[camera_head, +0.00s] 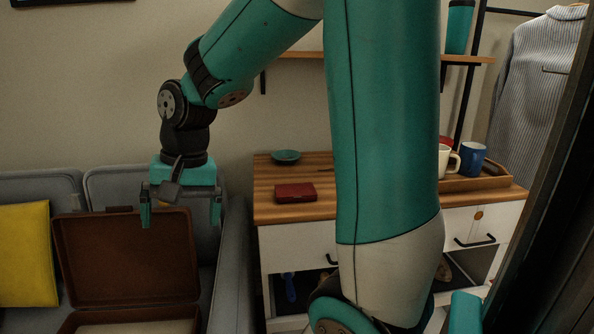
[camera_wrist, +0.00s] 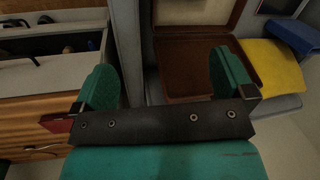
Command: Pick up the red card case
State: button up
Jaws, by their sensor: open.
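In the wrist view a part of the red card case (camera_wrist: 57,123) shows at the left, partly hidden behind my gripper. My gripper (camera_head: 181,216) is open and empty, pointing down. In the head view it hangs to the left of the desk, in front of the sofa and the open brown case. In the wrist view its two teal fingers (camera_wrist: 163,82) stand wide apart with nothing between them.
A small teal dish (camera_head: 286,156) sits behind the card case. A wooden tray (camera_head: 487,183) with a white mug (camera_head: 447,160) and a blue mug (camera_head: 472,160) stands at the right. An open brown suitcase (camera_head: 127,255) and yellow cushion (camera_head: 26,255) are at the left. My arm hides the desk's middle.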

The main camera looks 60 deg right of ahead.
jog(key=w+d+r+m+h+p, duration=0.1)
jog(key=d+r+m+p, duration=0.3)
jog(key=d, duration=0.5)
jog(key=w+d+r+m+p, duration=0.1)
jog(key=d+r+m+p, duration=0.15)
jog(key=d+m, duration=0.55)
jog(key=m+g+h+p, duration=0.1)
jog(key=m+p, duration=0.2)
jog(key=m, duration=0.6)
send_over(299, 189)
jog(key=f, duration=1)
jog(key=shift+s+a+f, duration=0.1)
jog(key=shift+a, duration=0.1)
jog(key=shift+d+f, duration=0.2)
jog(key=shift+f, duration=2.8)
jog(key=c, duration=0.8)
